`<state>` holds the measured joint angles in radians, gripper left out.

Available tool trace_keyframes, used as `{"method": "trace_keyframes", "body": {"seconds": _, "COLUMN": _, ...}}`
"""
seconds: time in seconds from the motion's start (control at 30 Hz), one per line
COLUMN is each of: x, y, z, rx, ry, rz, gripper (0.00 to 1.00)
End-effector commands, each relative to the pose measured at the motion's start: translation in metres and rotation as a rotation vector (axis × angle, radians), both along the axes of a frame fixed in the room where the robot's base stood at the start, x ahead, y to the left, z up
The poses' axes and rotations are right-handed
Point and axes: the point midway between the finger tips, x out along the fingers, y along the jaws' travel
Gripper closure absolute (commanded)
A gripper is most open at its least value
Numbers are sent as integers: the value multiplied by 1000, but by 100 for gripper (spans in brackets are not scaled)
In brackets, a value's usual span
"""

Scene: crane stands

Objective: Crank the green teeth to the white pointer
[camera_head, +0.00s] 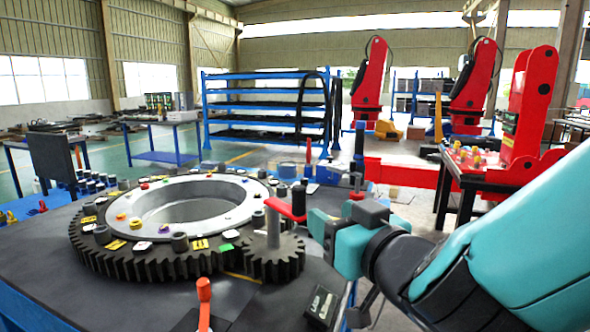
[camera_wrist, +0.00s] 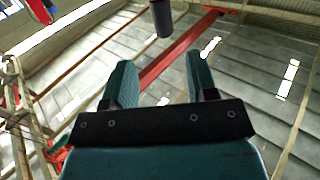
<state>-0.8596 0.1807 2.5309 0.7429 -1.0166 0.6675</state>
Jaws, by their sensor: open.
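The large dark toothed ring (camera_head: 140,262) lies on the table around a pale inner ring (camera_head: 150,197). A small green mark (camera_head: 230,234) is on its near right rim, close to the small dark gear (camera_head: 272,262). A post rises from that gear with a red crank arm (camera_head: 284,209) and an upright dark handle (camera_head: 299,198). I cannot make out a white pointer for certain. My gripper (camera_head: 327,230) is open and empty, just right of the crank. In the wrist view, the dark handle (camera_wrist: 163,22) is beyond the gap between my fingers (camera_wrist: 160,82), apart from them.
A small black box (camera_head: 322,305) lies at the front right. Several pegs, knobs and yellow tags cover the ring. A red arm-like stand (camera_head: 400,172) is behind my gripper.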

Motion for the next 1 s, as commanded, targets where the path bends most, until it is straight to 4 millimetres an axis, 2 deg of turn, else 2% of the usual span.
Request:
{"method": "trace_keyframes", "body": {"seconds": 0.03, "x": 1, "y": 3, "z": 6, "rx": -10, "ry": 4, "rz": 9, "gripper": 47}}
{"method": "trace_keyframes", "body": {"seconds": 0.1, "x": 3, "y": 7, "z": 6, "rx": -14, "ry": 4, "rz": 22, "gripper": 47}}
{"method": "trace_keyframes", "body": {"seconds": 0.4, "x": 58, "y": 35, "z": 7, "rx": -7, "ry": 3, "rz": 15, "gripper": 47}}
{"method": "trace_keyframes", "body": {"seconds": 0.6, "x": 86, "y": 51, "z": 5, "rx": -6, "ry": 1, "rz": 15, "gripper": 47}}
{"method": "trace_keyframes", "body": {"seconds": 0.8, "x": 100, "y": 60, "z": 2, "rx": -6, "ry": 0, "rz": 17, "gripper": 47}}
{"method": "trace_keyframes", "body": {"seconds": 1.0, "x": 103, "y": 62, "z": 0, "rx": -5, "ry": -1, "rz": 17, "gripper": 47}}
